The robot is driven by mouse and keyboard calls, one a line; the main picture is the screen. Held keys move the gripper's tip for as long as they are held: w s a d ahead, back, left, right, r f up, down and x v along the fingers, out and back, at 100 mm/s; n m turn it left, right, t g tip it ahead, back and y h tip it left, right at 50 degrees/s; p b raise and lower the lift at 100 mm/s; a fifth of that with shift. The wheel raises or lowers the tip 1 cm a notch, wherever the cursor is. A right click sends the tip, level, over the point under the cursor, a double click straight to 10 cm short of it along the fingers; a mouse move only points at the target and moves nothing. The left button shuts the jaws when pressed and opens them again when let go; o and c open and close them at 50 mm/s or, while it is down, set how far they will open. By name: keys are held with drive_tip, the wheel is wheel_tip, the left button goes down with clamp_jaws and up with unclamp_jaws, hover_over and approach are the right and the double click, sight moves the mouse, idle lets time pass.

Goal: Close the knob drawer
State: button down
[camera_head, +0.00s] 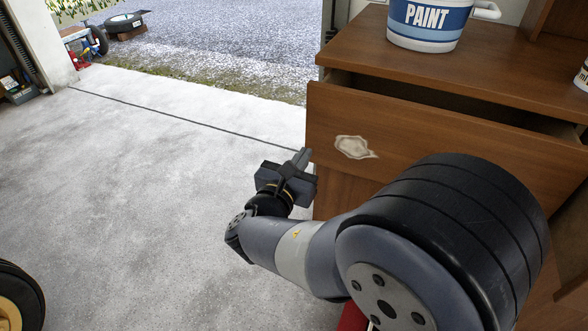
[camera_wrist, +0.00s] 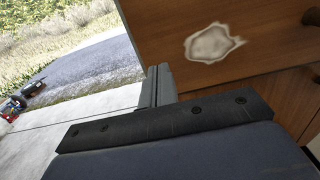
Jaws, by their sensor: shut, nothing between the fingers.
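The wooden drawer (camera_head: 410,122) is pulled partway out of the brown cabinet (camera_head: 530,70), with a dark gap above its front. A pale worn patch marks the front near its left end. The wrist view shows the same drawer front (camera_wrist: 270,40), with a dark round knob (camera_wrist: 311,17) at the right edge. In the head view my arm covers the lower right of the front, and no knob shows there. My gripper (camera_head: 302,159) is shut and empty beside the lower left corner of the drawer front. Its closed fingers also show in the wrist view (camera_wrist: 158,86). I cannot tell whether they touch the drawer.
A paint bucket (camera_head: 430,22) stands on the cabinet top. Another wooden front (camera_wrist: 255,100) lies below the drawer. The concrete floor (camera_head: 150,160) to the left is clear, with a wheel (camera_head: 15,300) at the lower left. Gravel (camera_head: 220,60) lies outside the doorway.

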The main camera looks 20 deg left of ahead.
sight(320, 131)
drive_tip(key=w, duration=0.7)
drive_tip(key=shift+w, duration=0.15)
drive_tip(key=w+b, duration=0.1)
drive_tip(key=w, duration=0.9)
drive_tip(key=shift+s, duration=0.1)
